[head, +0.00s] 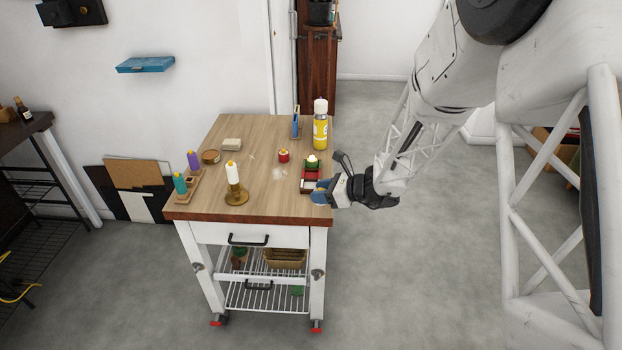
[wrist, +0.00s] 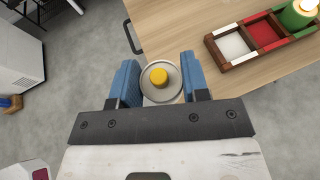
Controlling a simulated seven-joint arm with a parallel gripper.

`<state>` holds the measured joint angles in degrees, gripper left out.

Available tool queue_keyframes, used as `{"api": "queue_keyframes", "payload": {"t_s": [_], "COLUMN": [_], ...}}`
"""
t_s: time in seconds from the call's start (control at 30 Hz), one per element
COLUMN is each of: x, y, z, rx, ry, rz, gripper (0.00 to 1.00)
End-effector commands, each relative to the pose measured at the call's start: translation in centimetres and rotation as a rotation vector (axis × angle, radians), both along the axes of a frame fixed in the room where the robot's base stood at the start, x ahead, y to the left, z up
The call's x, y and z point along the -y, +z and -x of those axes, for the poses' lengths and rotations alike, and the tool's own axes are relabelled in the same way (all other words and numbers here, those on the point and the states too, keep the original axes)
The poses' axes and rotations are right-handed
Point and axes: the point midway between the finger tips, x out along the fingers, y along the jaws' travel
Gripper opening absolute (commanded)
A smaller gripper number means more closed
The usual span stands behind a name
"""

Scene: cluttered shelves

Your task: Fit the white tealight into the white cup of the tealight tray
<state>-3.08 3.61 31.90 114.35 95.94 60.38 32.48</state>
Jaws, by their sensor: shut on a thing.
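My gripper (wrist: 160,84) is shut on the white tealight (wrist: 148,87), a round pale disc with a yellow top between its blue fingers. In the head view my gripper (head: 322,196) is at the table's front right corner, and the tealight cannot be made out there. The tealight tray (wrist: 213,49) is a dark wooden row, to the upper right of the held tealight in the wrist view. Its white cup (wrist: 235,45) is empty and nearest my gripper. The red cup (wrist: 265,33) in the middle is empty. A green tealight (wrist: 295,17) fills the far cup. The tray (head: 302,185) is partly hidden in the head view.
A red tealight (head: 283,156) stands on the wooden table (head: 265,185) left of the tray. A yellow bottle (head: 320,130) and a blue holder (head: 296,127) stand behind. Bare table lies between.

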Motion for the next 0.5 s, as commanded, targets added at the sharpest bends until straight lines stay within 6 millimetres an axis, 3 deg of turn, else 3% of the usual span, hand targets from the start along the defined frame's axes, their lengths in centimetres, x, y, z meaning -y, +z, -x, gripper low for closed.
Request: {"api": "queue_keyframes", "payload": {"t_s": [0.5], "x": [-2.1], "y": [-0.7], "z": [-7.3], "rx": [0.002], "ry": [0.001], "rz": [0.001], "gripper": [0.19]}}
